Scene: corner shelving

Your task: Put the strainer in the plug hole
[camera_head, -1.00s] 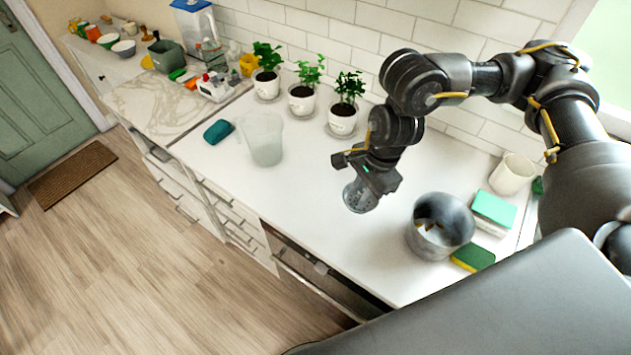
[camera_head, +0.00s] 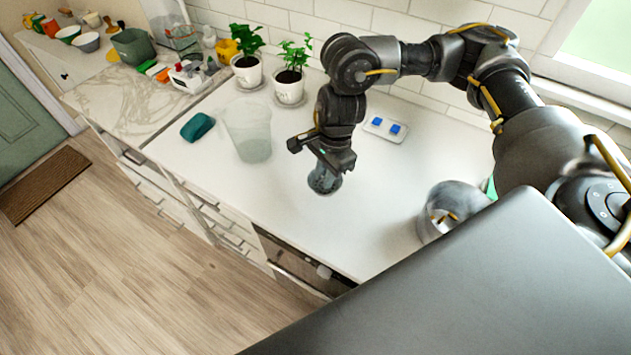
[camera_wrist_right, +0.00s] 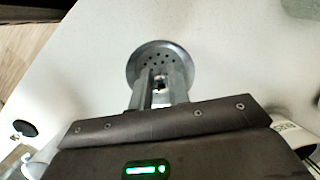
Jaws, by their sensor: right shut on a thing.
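The strainer (camera_head: 323,183) is a round grey metal piece with small holes, clearly seen in the wrist view (camera_wrist_right: 147,58). My right gripper (camera_head: 327,171) is shut on it and holds it over the white counter (camera_head: 290,225). In the wrist view, the two fingers (camera_wrist_right: 160,88) meet at the strainer's middle. I cannot tell how high it is above the counter. The plug hole is not in view. My left gripper is not in view.
A clear pitcher (camera_head: 250,135) and a teal sponge (camera_head: 198,127) stand left of the strainer. Potted plants (camera_head: 290,86) line the wall. A grey metal pot (camera_head: 447,212) is to the right, and a white piece with blue squares (camera_head: 386,127) lies behind my arm.

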